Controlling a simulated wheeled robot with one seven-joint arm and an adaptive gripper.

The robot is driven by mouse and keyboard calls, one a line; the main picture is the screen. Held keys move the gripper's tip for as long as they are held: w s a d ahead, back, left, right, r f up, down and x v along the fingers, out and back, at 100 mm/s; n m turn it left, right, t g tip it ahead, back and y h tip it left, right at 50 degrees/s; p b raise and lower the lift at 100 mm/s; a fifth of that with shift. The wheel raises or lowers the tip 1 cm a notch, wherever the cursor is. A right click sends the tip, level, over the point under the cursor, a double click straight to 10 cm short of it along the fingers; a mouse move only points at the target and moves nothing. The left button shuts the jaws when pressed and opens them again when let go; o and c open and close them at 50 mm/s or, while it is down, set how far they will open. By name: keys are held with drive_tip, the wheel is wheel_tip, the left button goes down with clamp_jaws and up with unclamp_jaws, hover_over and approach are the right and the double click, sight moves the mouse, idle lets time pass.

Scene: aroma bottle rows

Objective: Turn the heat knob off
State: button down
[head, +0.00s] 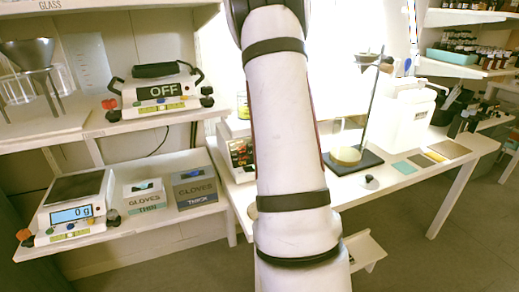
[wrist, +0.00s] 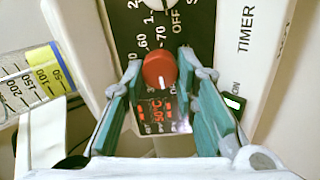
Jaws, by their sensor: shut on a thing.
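The red heat knob (wrist: 158,68) sits on the dark panel of the hotplate in the wrist view, its white pointer mark toward the bottom of the picture. My gripper (wrist: 159,70) is shut on the knob, with a teal-padded finger on each side. A lit red display (wrist: 162,110) under the knob seems to read about 50°C, partly hidden. Marks 60 and 70 show beside the knob. In the head view the hotplate's panel (head: 240,152) shows left of my arm, which hides the knob and my gripper.
A white upper knob (wrist: 158,3) with an OFF mark is above the red one. A stand base (head: 352,164) is on the bench in the head view.

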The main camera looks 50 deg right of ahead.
drive_tip(key=shift+n, duration=0.7)
drive_tip(key=c, duration=1.3)
unclamp_jaws()
drive_tip(key=v, duration=1.2)
